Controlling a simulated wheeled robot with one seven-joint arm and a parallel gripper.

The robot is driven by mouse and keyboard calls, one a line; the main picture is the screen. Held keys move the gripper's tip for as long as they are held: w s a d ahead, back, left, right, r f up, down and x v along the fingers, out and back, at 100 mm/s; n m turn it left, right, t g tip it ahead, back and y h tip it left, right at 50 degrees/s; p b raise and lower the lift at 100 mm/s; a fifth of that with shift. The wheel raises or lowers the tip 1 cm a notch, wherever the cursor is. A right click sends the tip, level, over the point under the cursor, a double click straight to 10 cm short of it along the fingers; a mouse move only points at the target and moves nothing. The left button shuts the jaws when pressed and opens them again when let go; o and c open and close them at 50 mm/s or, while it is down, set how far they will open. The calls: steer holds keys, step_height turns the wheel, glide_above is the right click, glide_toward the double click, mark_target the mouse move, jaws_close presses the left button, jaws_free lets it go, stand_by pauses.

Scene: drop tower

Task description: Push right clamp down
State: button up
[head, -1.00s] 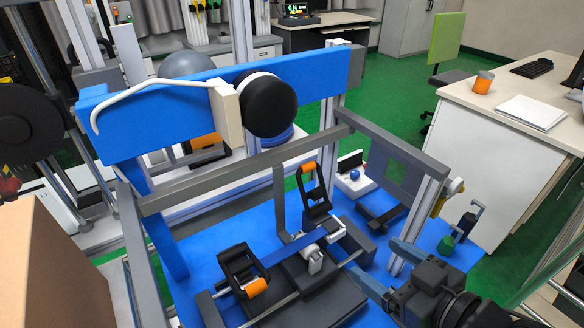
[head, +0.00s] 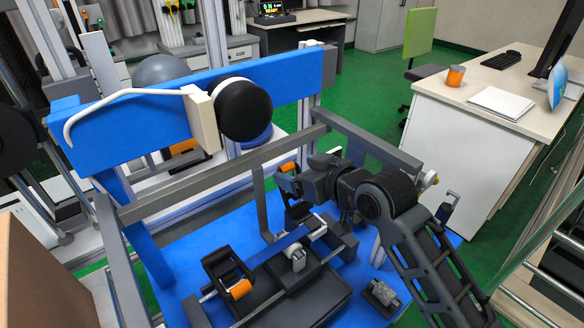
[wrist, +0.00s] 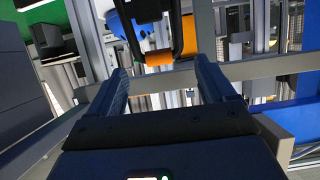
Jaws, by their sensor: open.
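The right clamp (head: 294,213) is a black frame with an orange grip bar (head: 287,167) at its raised top end. My gripper (wrist: 161,72) is open and empty. Its fingers point at the clamp, and the orange bar shows just beyond and between the fingertips in the wrist view (wrist: 158,57). I cannot tell whether they touch. In the head view my wrist and gripper partly hide the clamp. The left clamp (head: 222,268), also black with an orange bar (head: 240,289), lies at lower left of it.
A grey frame bar (head: 235,172) crosses in front of the blue beam (head: 130,125) with its black wheel (head: 243,110). Another grey bar (head: 365,140) runs close behind my wrist. A small grey metal part (head: 382,293) lies on the blue base at right.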

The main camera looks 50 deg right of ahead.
steer(key=shift+x, duration=1.4)
steer(key=shift+c, duration=0.3)
steer(key=c, duration=1.3)
steer(key=shift+o, duration=0.2)
